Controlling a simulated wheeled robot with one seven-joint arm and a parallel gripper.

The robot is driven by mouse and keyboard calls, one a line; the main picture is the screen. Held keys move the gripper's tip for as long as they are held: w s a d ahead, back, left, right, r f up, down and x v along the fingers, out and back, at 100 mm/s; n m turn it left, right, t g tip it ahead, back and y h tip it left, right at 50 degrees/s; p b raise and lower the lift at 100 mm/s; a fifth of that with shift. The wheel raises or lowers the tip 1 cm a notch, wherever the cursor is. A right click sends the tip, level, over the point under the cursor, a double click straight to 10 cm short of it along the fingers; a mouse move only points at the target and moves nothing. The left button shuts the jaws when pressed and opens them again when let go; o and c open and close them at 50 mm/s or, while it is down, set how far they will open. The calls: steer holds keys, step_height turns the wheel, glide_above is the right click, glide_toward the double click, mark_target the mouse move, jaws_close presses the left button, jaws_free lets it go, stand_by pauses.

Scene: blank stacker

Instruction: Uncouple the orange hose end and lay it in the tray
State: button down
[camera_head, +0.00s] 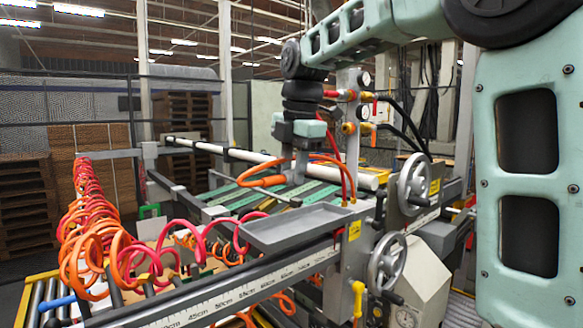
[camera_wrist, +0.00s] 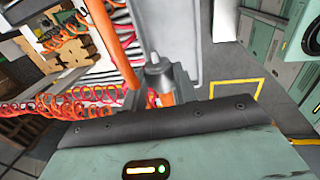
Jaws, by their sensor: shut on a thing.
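The grey tray (camera_head: 296,229) is shallow and looks empty, fixed beside the post above the ruled rail. My gripper (camera_head: 299,168) is above and behind the tray in the head view, pointing down. It is shut on the orange hose end (camera_wrist: 166,99), a grey fitting with a narrow tip. In the wrist view my gripper (camera_wrist: 160,88) holds this fitting, and its tip looks bare, joined to nothing. The orange hose (camera_head: 262,182) loops to the left of my gripper in the head view. Part of the fitting is hidden by the fingers.
A post (camera_head: 348,145) carries brass valves, gauges and red and black hoses, just right of my gripper. Two handwheels (camera_head: 414,181) stand right of the tray. Coiled orange and red hoses (camera_head: 90,235) hang at left. A ruled rail (camera_head: 225,297) runs below the tray.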

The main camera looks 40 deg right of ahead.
mark_target(291, 229)
steer(key=shift+f+b, duration=3.85)
steer(key=shift+f, duration=1.05)
steer(key=c, duration=1)
jaws_free()
steer(key=shift+c, duration=1.4)
steer(key=shift+r+p, duration=3.9)
steer(key=shift+r, duration=0.65)
steer(key=shift+s, duration=0.1)
